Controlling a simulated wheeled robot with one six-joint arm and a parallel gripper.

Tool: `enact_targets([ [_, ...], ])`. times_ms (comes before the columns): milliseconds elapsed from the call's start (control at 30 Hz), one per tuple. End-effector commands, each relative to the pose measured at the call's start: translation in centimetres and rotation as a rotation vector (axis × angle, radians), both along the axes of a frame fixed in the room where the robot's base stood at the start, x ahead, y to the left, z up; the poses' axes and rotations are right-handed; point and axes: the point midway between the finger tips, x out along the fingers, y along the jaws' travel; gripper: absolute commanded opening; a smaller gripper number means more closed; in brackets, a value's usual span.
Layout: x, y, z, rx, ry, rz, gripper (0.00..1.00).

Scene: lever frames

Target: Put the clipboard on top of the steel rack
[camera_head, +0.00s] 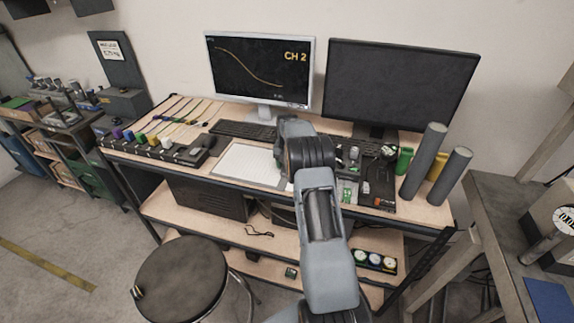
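A flat white sheet with a thin darker border (246,165) lies on the workbench left of my arm. It looks like the clipboard, but I cannot make out a clip. Its right end is partly covered by my arm. The end of my arm, with my gripper (285,157), is over the bench beside the sheet's right end. My arm hides the fingertips, so I cannot tell whether they are open or touch anything. A shelf unit with metal parts on top (62,112) stands at the far left; I cannot tell whether it is the steel rack.
Two monitors (262,70) (398,85) stand at the bench's back. Colored spools (150,140) line its left; grey tubes (425,160) stand right. A round stool (183,280) is in front. A grey table (500,215) at right bears a blue flat item (548,298).

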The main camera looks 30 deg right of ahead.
Motion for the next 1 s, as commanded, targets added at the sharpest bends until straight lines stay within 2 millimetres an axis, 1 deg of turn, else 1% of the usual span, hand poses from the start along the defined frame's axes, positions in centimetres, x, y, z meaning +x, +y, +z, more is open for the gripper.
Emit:
enact_targets([
  [267,0.0,0.0,-0.1,0.000,0.001,0.000,0.59],
  [367,0.0,0.0,0.4,-0.001,-0.001,0.000,0.59],
  [433,0.0,0.0,1.1,-0.001,-0.002,0.000,0.59],
  [567,0.0,-0.1,3.3,-0.002,-0.004,0.000,0.59],
  [800,0.0,-0.1,8.3,-0.002,-0.004,0.000,0.59],
  [1000,0.0,-0.1,11.6,-0.001,-0.002,0.000,0.59],
])
